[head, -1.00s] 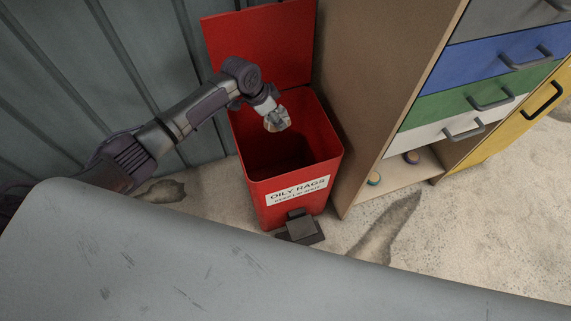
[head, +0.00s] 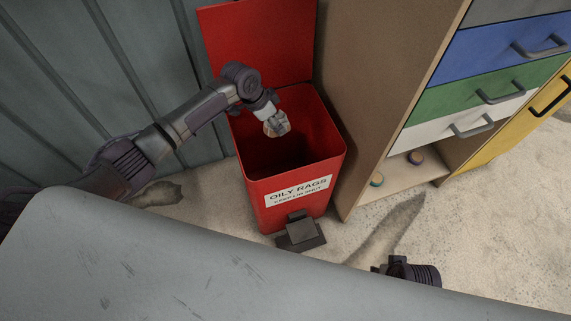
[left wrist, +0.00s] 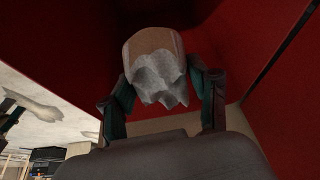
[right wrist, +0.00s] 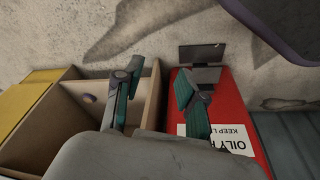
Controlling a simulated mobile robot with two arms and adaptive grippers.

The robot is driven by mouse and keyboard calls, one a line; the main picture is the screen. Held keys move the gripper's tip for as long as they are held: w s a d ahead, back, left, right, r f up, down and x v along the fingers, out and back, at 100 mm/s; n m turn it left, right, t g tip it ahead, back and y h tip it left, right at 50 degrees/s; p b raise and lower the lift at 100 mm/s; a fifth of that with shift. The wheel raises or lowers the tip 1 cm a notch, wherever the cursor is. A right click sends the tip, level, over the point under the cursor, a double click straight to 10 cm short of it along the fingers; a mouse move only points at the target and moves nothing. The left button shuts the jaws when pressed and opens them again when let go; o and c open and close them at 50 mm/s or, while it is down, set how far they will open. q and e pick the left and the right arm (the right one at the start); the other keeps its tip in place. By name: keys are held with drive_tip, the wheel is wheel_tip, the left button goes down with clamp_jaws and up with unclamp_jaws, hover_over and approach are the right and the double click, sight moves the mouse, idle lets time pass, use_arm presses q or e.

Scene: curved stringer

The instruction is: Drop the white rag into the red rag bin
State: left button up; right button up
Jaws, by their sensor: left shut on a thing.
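The white rag (head: 278,125) is a crumpled pale bundle in my left gripper (head: 272,115), above the open mouth of the red rag bin (head: 296,212). In the left wrist view the rag (left wrist: 157,80) sits between the two fingers of my left gripper (left wrist: 163,100), with red bin walls around it. The bin's lid (head: 258,45) stands up at the back, and its front label reads OILY RAGS. My right gripper (right wrist: 158,95) is open and empty in the right wrist view, with the bin's front (right wrist: 235,110) beyond it.
A grey tabletop (head: 180,260) fills the foreground. A wooden cabinet (head: 370,100) with coloured drawers stands close to the bin's right side. A black pedal (head: 300,232) juts from the bin's foot. A corrugated wall (head: 90,70) is behind at left.

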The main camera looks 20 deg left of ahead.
use_arm(q)
drive_tip(key=shift+f+b, duration=0.55)
drive_tip(key=shift+f, duration=0.05)
use_arm(e)
drive_tip(key=shift+w+v, duration=0.2)
drive_tip(key=shift+v, duration=0.6)
drive_tip(key=shift+w+v, duration=0.2)
drive_tip(key=shift+v, duration=0.65)
drive_tip(key=shift+w+v, duration=0.2)
drive_tip(key=shift+v, duration=0.6)
drive_tip(key=shift+r, duration=0.15)
use_arm(q)
drive_tip(key=o, duration=1.1)
drive_tip(key=shift+r, duration=0.1)
drive_tip(key=v, duration=1.1)
drive_tip(key=shift+s+a+r, duration=0.15)
drive_tip(key=shift+a+r, duration=0.05)
drive_tip(key=shift+r, duration=0.15)
